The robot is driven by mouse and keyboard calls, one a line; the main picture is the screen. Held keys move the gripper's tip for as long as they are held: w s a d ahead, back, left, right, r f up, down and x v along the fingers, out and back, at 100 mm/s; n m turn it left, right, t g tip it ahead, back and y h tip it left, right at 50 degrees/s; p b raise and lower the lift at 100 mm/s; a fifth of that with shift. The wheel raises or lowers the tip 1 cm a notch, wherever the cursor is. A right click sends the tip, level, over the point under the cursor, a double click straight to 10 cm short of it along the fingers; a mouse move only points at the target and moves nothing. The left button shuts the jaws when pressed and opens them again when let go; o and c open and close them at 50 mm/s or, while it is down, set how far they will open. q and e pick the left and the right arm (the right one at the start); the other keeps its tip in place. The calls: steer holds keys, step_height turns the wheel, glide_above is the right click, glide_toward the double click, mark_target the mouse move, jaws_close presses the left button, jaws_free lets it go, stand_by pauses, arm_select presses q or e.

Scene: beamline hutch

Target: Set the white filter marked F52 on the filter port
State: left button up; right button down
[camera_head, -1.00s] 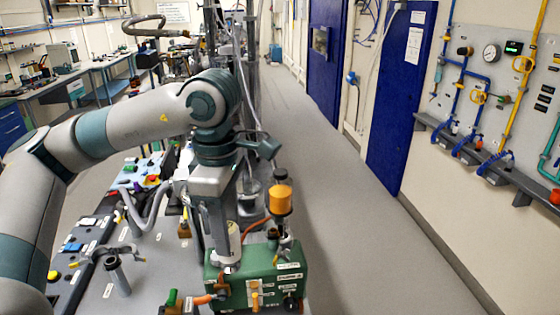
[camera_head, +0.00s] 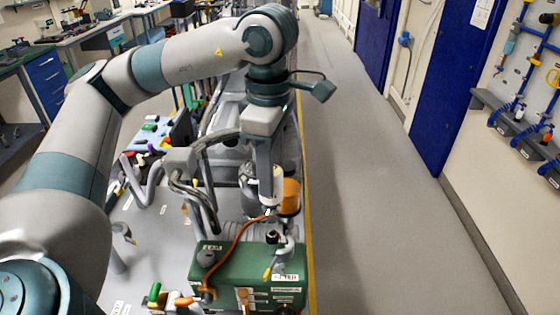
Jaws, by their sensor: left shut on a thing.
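My left gripper (camera_head: 266,205) points down above the back of the green box (camera_head: 240,272). It is shut on a whitish cylinder (camera_head: 264,184), partly hidden by the fingers; its marking is too small to read, so I cannot confirm F52. The green box carries a label that seems to read FILTER (camera_head: 286,278) at its right front. The filter port itself I cannot make out clearly; the gripper and fittings crowd that area. The held cylinder appears above the box, but I cannot tell whether it touches anything. My right gripper is not in view.
An orange cylinder (camera_head: 289,197) stands close to the right of my left gripper. An orange-brown hose (camera_head: 236,236) arcs over the box. Grey bent pipes (camera_head: 203,180) lie to the left. The floor (camera_head: 370,200) at right is clear.

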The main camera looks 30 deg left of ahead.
mark_target(271, 207)
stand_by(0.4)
arm_select(q)
steer(key=shift+f+b, duration=1.25)
steer(key=shift+f, duration=2.15)
steer(key=shift+f+b, duration=0.55)
steer(key=shift+b, duration=0.1)
steer(key=shift+s+f+b, duration=0.1)
steer(key=shift+b, duration=0.35)
stand_by(0.6)
steer(key=o, duration=1.3)
steer(key=shift+c, duration=0.2)
steer(key=shift+s, duration=0.15)
steer(key=shift+r, duration=0.3)
